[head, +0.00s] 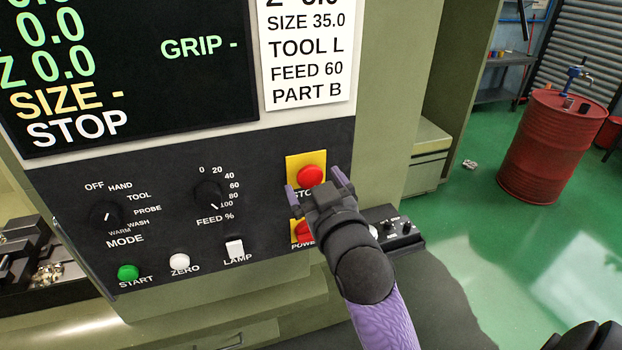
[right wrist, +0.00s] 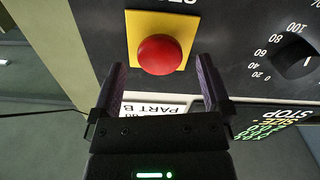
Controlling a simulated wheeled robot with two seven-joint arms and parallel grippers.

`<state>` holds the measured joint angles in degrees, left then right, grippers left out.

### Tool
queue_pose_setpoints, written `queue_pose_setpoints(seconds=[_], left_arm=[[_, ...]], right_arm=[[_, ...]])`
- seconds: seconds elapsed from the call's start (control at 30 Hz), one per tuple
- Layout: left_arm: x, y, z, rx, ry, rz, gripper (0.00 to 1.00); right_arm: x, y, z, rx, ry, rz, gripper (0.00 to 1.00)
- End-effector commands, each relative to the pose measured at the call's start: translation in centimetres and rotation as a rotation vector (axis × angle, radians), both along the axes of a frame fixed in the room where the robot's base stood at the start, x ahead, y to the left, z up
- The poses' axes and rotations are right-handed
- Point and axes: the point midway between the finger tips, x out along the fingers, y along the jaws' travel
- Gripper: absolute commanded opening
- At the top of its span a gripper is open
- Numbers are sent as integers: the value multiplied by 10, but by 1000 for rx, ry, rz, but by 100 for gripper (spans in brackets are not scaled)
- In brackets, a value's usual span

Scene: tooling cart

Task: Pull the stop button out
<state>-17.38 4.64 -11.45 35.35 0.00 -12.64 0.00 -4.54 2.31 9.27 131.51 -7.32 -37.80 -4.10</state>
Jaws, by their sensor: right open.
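The stop button (head: 311,175) is a round red knob on a yellow square plate on the dark control panel. My right gripper (head: 316,187) is open in front of it, with one purple finger toward each side. In the right wrist view the red stop button (right wrist: 160,54) shows whole, just beyond and between the open fingertips (right wrist: 161,62). The fingers do not appear to touch it. I cannot tell whether the button is pressed in. The display (head: 110,75) reads STOP. My left gripper is not in view.
Below the stop button is a second red control on yellow, marked POWER (head: 301,231), partly hidden by my gripper. The mode dial (head: 105,214), feed dial (head: 209,195), start button (head: 128,272), zero button (head: 180,261) and lamp switch (head: 235,248) lie to the left. A red drum (head: 548,150) stands at right.

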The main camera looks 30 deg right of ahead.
Motion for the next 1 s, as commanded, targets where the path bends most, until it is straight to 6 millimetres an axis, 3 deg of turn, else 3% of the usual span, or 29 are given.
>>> queue_pose_setpoints(seconds=[0.17, 0.43, 0.9, 1.0], left_arm=[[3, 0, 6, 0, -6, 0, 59], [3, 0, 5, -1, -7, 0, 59], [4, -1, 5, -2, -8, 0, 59], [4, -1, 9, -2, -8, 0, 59]], right_arm=[[17, -4, 1, 1, 0, 0, 98], [19, -5, 0, 1, 0, 1, 98], [19, -4, 0, 1, 0, 1, 0], [18, -4, 1, 1, 1, 1, 0]])
